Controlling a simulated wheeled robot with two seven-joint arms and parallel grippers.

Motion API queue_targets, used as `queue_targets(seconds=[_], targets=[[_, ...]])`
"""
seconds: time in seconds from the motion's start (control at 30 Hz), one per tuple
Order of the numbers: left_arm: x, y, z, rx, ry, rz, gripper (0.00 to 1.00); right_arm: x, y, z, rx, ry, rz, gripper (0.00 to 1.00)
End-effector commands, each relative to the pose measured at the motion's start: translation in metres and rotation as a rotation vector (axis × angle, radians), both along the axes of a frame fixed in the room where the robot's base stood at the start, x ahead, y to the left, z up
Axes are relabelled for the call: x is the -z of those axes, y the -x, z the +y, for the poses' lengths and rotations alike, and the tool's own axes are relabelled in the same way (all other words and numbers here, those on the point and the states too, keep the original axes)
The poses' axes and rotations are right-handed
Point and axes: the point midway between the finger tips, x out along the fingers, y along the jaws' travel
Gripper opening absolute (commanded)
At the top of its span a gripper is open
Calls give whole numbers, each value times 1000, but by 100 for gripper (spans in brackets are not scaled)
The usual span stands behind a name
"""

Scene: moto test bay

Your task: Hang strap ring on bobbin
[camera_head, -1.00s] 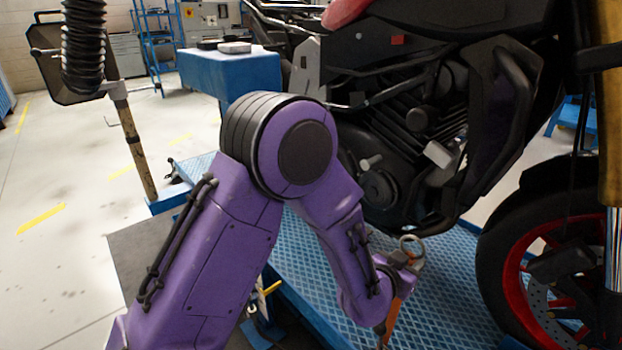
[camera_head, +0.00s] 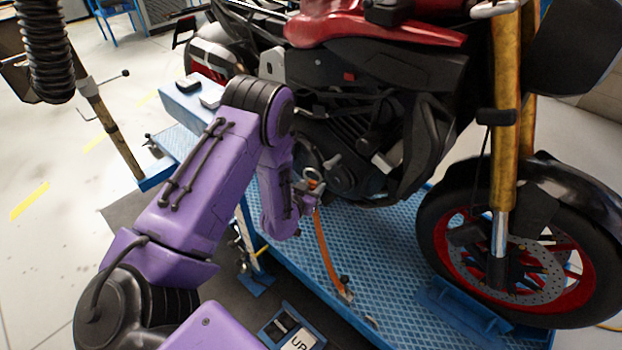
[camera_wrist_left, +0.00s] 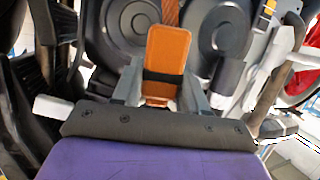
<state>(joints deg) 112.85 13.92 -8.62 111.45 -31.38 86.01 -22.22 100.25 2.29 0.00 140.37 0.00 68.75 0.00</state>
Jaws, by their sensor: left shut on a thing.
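An orange strap (camera_head: 325,250) runs from my left gripper (camera_head: 306,186) down to the blue platform. A metal ring (camera_head: 314,175) stands at its upper end, just above the jaws. In the left wrist view the orange strap end (camera_wrist_left: 168,50) sits between the two grey fingers of my left gripper (camera_wrist_left: 161,92), which is shut on it. The ring itself is not clear there. A pale peg (camera_head: 333,161), possibly the bobbin, sticks out from the engine side just up and right of the ring; whether they touch I cannot tell. My right gripper is not in view.
The motorcycle stands on a blue platform (camera_head: 385,255), its engine (camera_head: 350,140) close to my left gripper. The front wheel (camera_head: 455,245) and gold fork (camera_head: 507,130) are at right. A pole (camera_head: 115,135) stands at left. A panel marked UP (camera_head: 297,338) is at bottom.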

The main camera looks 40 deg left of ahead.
Motion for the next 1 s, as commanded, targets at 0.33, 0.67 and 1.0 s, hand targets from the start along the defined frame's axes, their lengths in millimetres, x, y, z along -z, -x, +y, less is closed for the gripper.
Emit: queue_targets(seconds=[0.33,0.67,1.0], targets=[[3,-26,-2,0,0,-3,7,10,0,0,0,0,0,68],[5,-50,-4,1,1,-3,7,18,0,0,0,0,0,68],[10,-73,-6,0,1,-2,7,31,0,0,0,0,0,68]])
